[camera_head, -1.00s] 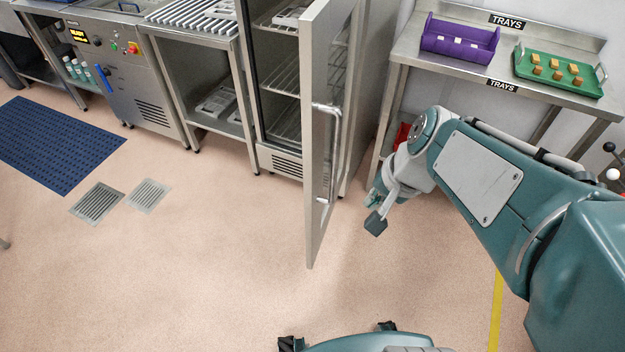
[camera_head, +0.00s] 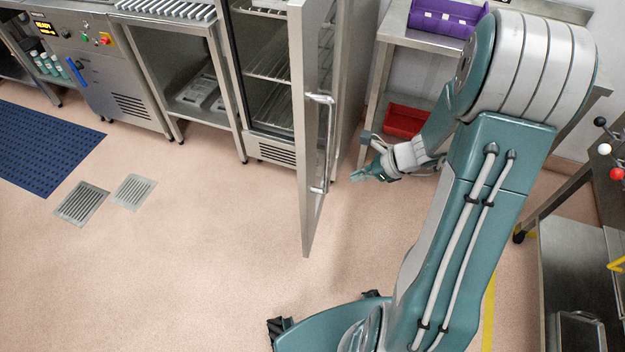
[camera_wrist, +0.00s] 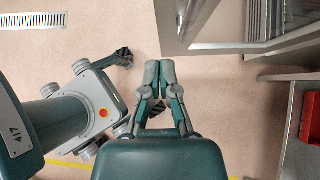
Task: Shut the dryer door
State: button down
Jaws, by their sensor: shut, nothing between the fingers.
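The dryer door (camera_head: 308,215) stands wide open, swung out from the dryer cabinet (camera_head: 276,152), whose wire shelves are exposed. A long bar handle (camera_head: 329,130) runs up the door's right-hand face. My gripper (camera_head: 362,175) is low, to the right of the door's lower part, with a gap of floor between them. In the wrist view my gripper (camera_wrist: 159,65) is shut and empty, its fingers together. There the door (camera_wrist: 172,25) is at the upper right, beyond the fingertips and not touching them.
A steel table with a purple tray (camera_head: 447,18) and a red bin (camera_head: 405,121) on its lower shelf stands behind my arm. A steel rack bench (camera_head: 172,75) stands left of the dryer. Floor (camera_head: 200,270) in front is clear, with drain grates (camera_head: 82,204) at left.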

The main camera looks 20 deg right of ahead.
aim_at(307, 185)
jog(key=x, duration=0.3)
jog(key=r+x, duration=0.1)
jog(key=x, duration=0.3)
jog(key=a+x, duration=0.1)
jog(key=x, duration=0.3)
jog(key=shift+w+a+r, duration=0.15)
jog(key=shift+w, duration=0.1)
jog(key=shift+w+a, duration=0.35)
jog(key=shift+a, duration=0.15)
